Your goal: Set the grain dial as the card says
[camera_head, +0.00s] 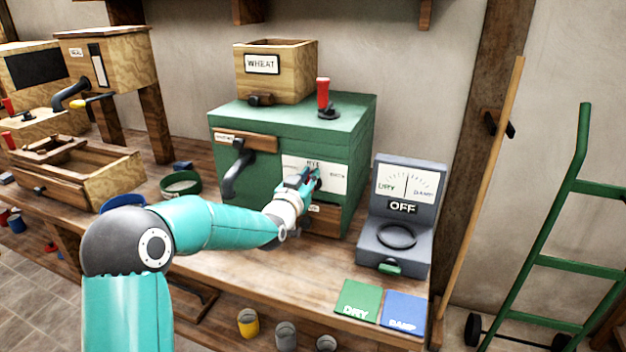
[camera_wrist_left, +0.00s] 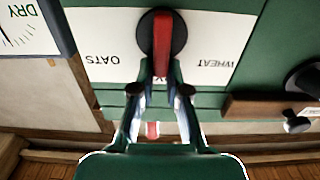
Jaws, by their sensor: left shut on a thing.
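The grain dial (camera_wrist_left: 177,40) is a black disc with a red pointer on a white plate (camera_head: 335,180) on the green mill's front. In the wrist view, which is upside down, OATS and WHEAT stand on either side. A third label, RYE in the head view, is partly covered by my fingers. The red pointer lies toward that third label. My left gripper (camera_head: 312,180) is shut on the red pointer; its fingertips also show in the wrist view (camera_wrist_left: 161,85). A card reading WHEAT (camera_head: 262,64) is on the wooden hopper atop the mill. My right gripper is out of view.
A grey meter (camera_head: 400,225) reading OFF stands right of the mill. Green DRY (camera_head: 357,298) and blue DAMP (camera_head: 403,311) pads lie before it. A black crank (camera_head: 236,172) sticks out left of the dial. A red-handled lever (camera_head: 324,95) stands on top.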

